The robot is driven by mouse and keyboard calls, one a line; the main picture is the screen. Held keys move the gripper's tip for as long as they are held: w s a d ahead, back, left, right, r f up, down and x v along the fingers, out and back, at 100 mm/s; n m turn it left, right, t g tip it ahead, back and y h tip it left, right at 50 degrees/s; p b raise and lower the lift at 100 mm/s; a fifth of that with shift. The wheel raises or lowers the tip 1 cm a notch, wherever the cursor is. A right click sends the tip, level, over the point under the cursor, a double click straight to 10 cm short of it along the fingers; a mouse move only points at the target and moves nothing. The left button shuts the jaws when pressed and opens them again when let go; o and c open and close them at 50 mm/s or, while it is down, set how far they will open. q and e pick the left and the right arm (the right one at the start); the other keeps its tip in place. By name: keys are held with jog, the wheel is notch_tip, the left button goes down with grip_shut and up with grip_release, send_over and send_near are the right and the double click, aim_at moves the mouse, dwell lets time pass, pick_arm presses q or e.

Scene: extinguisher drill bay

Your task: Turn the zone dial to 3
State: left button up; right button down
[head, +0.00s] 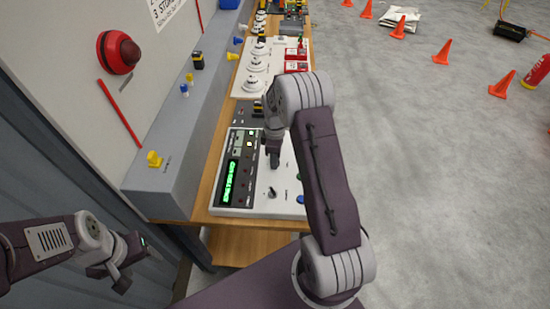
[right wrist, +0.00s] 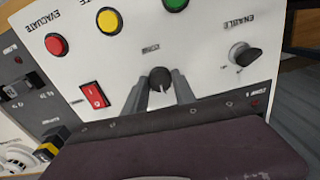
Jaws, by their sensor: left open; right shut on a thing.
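The zone dial (right wrist: 160,77) is a dark round knob on the white control panel (right wrist: 205,25), in the upper middle of the right wrist view. A small light mark shows on its near face; I cannot read which number it points to. My right gripper (right wrist: 160,88) is shut on the dial, one finger at each side. In the head view my right gripper (head: 273,158) reaches down onto the panel (head: 262,207) and hides the dial. My left gripper (head: 138,264) is open and empty, off the bench at lower left.
The panel has an enable knob (right wrist: 243,54), a red rocker switch (right wrist: 95,95), red (right wrist: 57,45), yellow (right wrist: 109,20) and green buttons, and a green display (head: 229,181). A grey ledge (head: 175,160) runs along the wall. Orange cones (head: 442,51) stand on the floor at right.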

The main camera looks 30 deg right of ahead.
jog(key=m, duration=0.4)
jog(key=shift+p, duration=0.4)
jog(key=m, duration=0.4)
jog(key=shift+m+p, duration=0.3)
jog(key=m, duration=0.4)
jog(key=shift+m, duration=0.3)
jog(key=shift+m+p, duration=0.35)
jog(key=shift+m, duration=1.45)
jog(key=shift+w+m, duration=0.1)
jog(key=shift+m, duration=0.2)
jog(key=c, duration=1)
grip_release()
notch_tip(320, 180, up, 9)
jog(key=shift+r+b, duration=0.1)
jog(key=shift+b, duration=0.65)
